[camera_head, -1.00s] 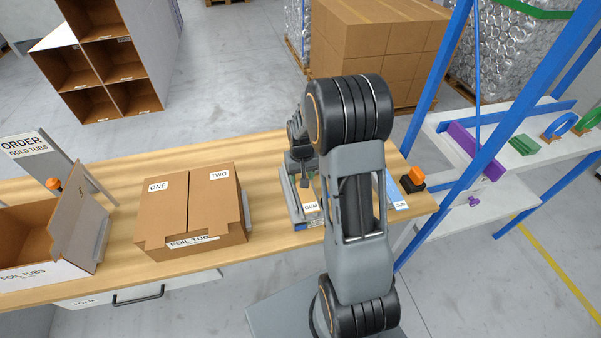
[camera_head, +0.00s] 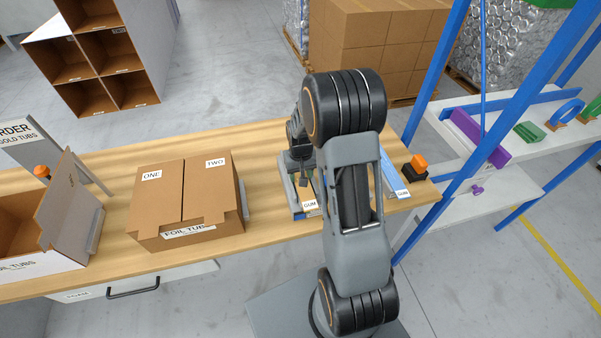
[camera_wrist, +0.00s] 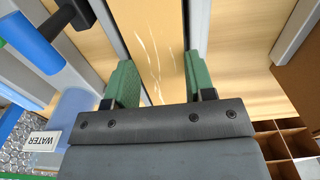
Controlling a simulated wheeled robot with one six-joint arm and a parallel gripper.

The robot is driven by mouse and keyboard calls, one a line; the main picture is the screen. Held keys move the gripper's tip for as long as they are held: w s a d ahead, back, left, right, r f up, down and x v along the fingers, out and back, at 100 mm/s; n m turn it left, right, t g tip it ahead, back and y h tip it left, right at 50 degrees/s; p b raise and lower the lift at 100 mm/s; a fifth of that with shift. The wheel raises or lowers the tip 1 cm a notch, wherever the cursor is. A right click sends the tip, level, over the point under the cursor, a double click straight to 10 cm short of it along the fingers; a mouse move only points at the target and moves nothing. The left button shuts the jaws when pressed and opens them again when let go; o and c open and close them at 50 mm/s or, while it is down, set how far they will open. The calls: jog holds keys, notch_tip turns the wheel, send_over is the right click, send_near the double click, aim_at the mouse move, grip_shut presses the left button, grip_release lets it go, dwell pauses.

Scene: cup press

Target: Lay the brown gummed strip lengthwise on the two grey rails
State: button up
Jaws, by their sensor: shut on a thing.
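The brown gummed strip (camera_wrist: 155,35) runs lengthwise between the green fingers of my gripper (camera_wrist: 160,78) in the wrist view, with pale glints on its face. My gripper is shut on its two sides. Grey rail-like edges flank it at left (camera_wrist: 110,22) and right (camera_wrist: 199,22); I cannot tell whether the strip rests on them or is above them. In the head view my gripper (camera_head: 303,180) is over the grey holder (camera_head: 285,190) labelled GUM, and my arm hides part of it.
A brown carton (camera_head: 185,205) marked ONE and TWO stands to the left on the wooden table (camera_head: 270,235). A blue tray (camera_head: 390,175) and an orange-topped black block (camera_head: 415,167) lie right. The wrist view shows a blue roller (camera_wrist: 30,42) and a WATER label (camera_wrist: 42,141).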

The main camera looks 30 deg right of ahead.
jog(key=shift+f, duration=0.2)
jog(key=shift+s+f+b, duration=0.15)
jog(key=shift+f+b, duration=0.15)
jog(key=shift+b, duration=0.1)
